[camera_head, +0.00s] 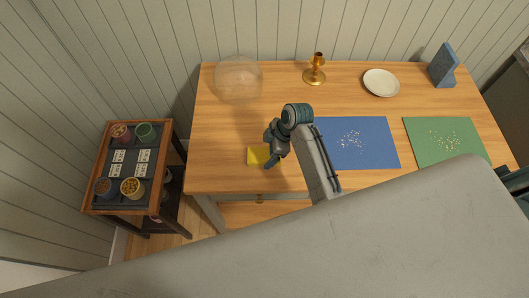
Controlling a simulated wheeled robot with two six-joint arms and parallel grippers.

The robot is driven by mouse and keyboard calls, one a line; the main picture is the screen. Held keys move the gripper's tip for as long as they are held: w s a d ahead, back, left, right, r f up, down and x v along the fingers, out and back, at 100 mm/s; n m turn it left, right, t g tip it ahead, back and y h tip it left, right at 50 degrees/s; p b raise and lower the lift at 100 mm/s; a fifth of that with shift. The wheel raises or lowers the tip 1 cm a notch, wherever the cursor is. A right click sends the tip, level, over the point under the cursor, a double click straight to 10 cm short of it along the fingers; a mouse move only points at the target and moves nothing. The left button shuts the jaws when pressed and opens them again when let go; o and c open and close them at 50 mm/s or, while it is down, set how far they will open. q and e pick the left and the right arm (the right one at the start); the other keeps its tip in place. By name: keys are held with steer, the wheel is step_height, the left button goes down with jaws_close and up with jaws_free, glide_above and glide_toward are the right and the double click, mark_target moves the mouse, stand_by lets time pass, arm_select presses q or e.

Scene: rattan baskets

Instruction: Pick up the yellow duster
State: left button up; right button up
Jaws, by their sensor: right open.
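The yellow duster (256,157) is a small yellow square that lies on the wooden table, left of the blue mat. My right gripper (268,160) reaches down over its right part and hides some of it. The gripper is open; whether its fingers touch the duster I cannot tell. My left gripper does not show.
The table (225,130) holds a clear dome (239,78), a brass candlestick (315,72), a white plate (381,83) and a blue-grey stand (442,66). Crumbs lie on the blue mat (375,155) and green mat (425,127). A low cart (98,173) with pots stands left.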

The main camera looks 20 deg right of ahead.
steer(key=shift+x, duration=1.1)
steer(key=c, duration=1.1)
steer(key=shift+r, duration=0.2)
steer(key=shift+r+b, duration=0.45)
steer(key=shift+r, duration=0.15)
steer(key=shift+b+v, duration=0.75)
steer(key=shift+v, duration=0.15)
steer(key=s+d+b, duration=0.1)
steer(key=s+d, duration=0.1)
steer(key=d, duration=0.1)
steer(key=s+d+r+b, duration=0.1)
steer(key=s+d+b, duration=0.1)
steer(key=s+d, duration=0.1)
steer(key=s+d+b, duration=0.1)
steer(key=s+d, duration=0.1)
steer(key=d, duration=0.3)
steer(key=shift+s+r+b, duration=0.25)
steer(key=shift+s+b, duration=0.05)
steer(key=shift+b, duration=0.05)
steer(key=shift+s+d+r, duration=0.2)
steer(key=shift+s+d, duration=0.35)
steer(key=shift+d, duration=0.25)
